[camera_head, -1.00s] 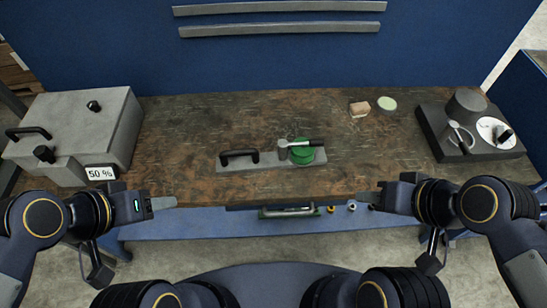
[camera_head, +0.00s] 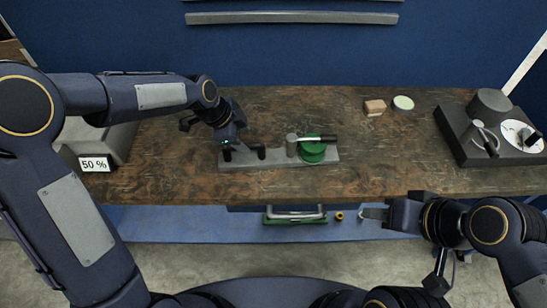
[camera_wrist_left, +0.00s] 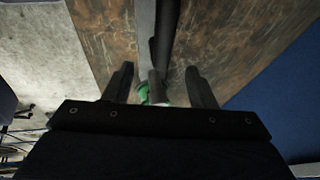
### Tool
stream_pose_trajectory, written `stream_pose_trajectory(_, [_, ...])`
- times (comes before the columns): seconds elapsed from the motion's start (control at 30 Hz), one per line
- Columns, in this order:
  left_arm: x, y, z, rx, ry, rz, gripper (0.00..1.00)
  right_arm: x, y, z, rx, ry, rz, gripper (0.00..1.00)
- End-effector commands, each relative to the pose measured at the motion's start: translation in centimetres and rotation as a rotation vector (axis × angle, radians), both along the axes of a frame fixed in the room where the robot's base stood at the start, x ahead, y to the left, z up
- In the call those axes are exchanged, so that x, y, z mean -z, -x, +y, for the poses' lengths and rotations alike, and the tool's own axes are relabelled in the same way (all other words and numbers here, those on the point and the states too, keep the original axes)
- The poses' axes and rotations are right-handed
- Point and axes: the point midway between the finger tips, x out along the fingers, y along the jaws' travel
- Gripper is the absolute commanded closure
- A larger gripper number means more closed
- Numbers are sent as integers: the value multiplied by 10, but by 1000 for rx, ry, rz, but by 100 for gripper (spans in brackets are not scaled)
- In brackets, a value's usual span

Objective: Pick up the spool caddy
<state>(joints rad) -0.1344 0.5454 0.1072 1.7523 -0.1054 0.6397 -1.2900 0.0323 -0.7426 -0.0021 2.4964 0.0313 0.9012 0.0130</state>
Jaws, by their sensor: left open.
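The spool caddy is a long grey plate (camera_head: 275,163) lying on the workbench, with a dark handle at its left end. It carries a grey cylinder (camera_head: 292,144) and green spools (camera_head: 313,152). My left gripper (camera_head: 238,154) is open over the handle end and partly hides it. In the left wrist view, the dark handle (camera_wrist_left: 164,35) and grey plate (camera_wrist_left: 146,22) run between the open fingers (camera_wrist_left: 161,85); I cannot tell whether they touch. My right gripper (camera_head: 374,213) is off the bench's front edge, away from the caddy; its jaw opening is unclear.
A dark device with a white dial (camera_head: 515,133) stands at the right. A small block (camera_head: 374,107) and round tin (camera_head: 403,103) lie at the back. Bench between is clear.

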Motion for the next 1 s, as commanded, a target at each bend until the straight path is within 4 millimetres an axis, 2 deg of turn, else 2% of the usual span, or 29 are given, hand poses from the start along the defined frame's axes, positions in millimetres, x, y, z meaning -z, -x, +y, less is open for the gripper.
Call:
stream_pose_trajectory(0.37, [40, -9, -24, 0, -2, 5, 49, -22, 0, 0, 0, 0, 0, 64])
stream_pose_trajectory(0.5, [55, -13, -29, -5, 0, 4, 49, -23, 0, 0, 0, 0, 0, 64])
stream_pose_trajectory(0.77, [59, -14, -30, -5, 1, 1, 49, -22, 0, 0, 0, 0, 0, 64])
stream_pose_trajectory(1.0, [59, -14, -30, -5, 0, 2, 78, -22, 0, 0, 0, 0, 0, 64])
